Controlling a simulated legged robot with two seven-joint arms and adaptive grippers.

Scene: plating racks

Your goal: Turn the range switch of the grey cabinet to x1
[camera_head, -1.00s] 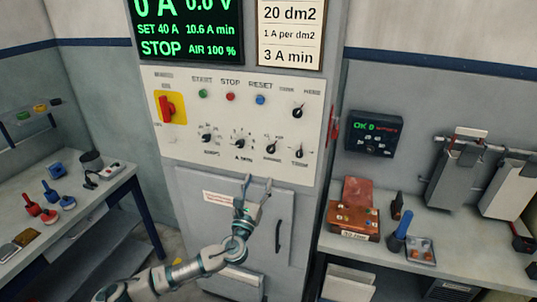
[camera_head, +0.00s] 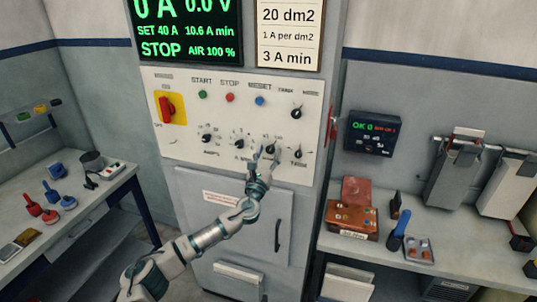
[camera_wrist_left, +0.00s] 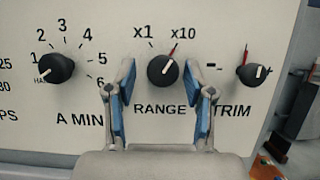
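The grey cabinet (camera_head: 185,140) stands in the middle with a white control panel. Its range switch (camera_wrist_left: 162,70) is a round black knob under the marks x1 and x10. The knob's white pointer and a red line lean up and right toward x10. In the head view the range switch (camera_head: 270,148) is in the lower row. My left gripper (camera_head: 266,157) is open in front of it. In the wrist view its two blue-padded fingers (camera_wrist_left: 159,82) stand either side of the knob, apart from it. My right gripper is not in view.
The A MIN knob (camera_wrist_left: 56,68) is left of the range switch and the TRIM knob (camera_wrist_left: 252,72) is close on the right. A red and yellow main switch (camera_head: 168,107) is at upper left. Benches stand at both sides, the right one holding a copper-coloured box (camera_head: 352,220).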

